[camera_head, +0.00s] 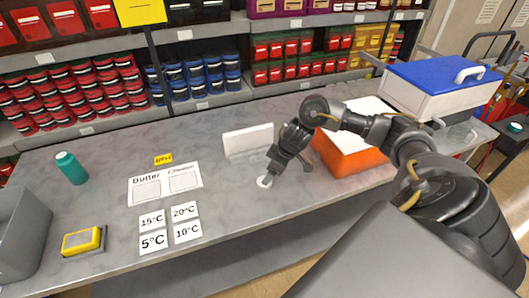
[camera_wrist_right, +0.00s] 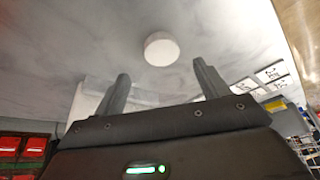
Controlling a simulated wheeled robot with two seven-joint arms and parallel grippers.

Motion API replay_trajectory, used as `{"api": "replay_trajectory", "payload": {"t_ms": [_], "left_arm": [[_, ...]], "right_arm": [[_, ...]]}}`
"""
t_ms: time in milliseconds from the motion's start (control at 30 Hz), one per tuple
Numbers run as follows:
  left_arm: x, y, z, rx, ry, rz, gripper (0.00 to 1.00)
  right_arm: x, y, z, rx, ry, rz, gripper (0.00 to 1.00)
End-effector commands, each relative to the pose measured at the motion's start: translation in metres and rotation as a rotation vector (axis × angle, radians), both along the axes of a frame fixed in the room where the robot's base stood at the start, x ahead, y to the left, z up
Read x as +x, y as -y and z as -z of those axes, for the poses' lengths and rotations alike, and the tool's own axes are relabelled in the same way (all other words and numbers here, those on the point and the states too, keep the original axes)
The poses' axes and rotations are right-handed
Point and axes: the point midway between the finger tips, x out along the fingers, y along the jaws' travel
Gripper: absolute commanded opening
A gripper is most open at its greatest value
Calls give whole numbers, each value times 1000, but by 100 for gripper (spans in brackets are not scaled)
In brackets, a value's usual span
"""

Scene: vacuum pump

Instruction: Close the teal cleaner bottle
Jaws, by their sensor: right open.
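The teal bottle (camera_head: 71,168) stands upright on the left part of the grey table, and its top is too small to read clearly. A white round cap-like disc (camera_head: 264,181) lies on the table near the middle, far to the right of the bottle. My right gripper (camera_head: 288,172) is just above the table beside this disc, with its fingers apart. In the right wrist view the white disc (camera_wrist_right: 161,48) shows beyond and between the open fingertips (camera_wrist_right: 161,76), with nothing held. My left gripper is not in view.
A white panel (camera_head: 248,141) stands behind the gripper, and an orange box (camera_head: 350,156) is close to its right. Label cards (camera_head: 166,184) and a yellow device (camera_head: 83,241) lie to the left. A grey bin (camera_head: 18,240) is at the left edge. Table between bottle and cards is clear.

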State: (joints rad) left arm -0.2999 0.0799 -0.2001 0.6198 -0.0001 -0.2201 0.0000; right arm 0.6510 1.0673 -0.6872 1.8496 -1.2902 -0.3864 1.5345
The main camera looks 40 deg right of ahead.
Motion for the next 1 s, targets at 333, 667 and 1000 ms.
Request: {"api": "replay_trajectory", "payload": {"t_ms": [333, 667, 1000], "left_arm": [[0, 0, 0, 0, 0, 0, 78], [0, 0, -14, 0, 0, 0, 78], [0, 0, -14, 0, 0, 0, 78]], "right_arm": [[2, -1, 6, 0, 1, -1, 74], [9, -10, 37, 2, -2, 1, 74], [16, -13, 55, -1, 2, -1, 74]]}}
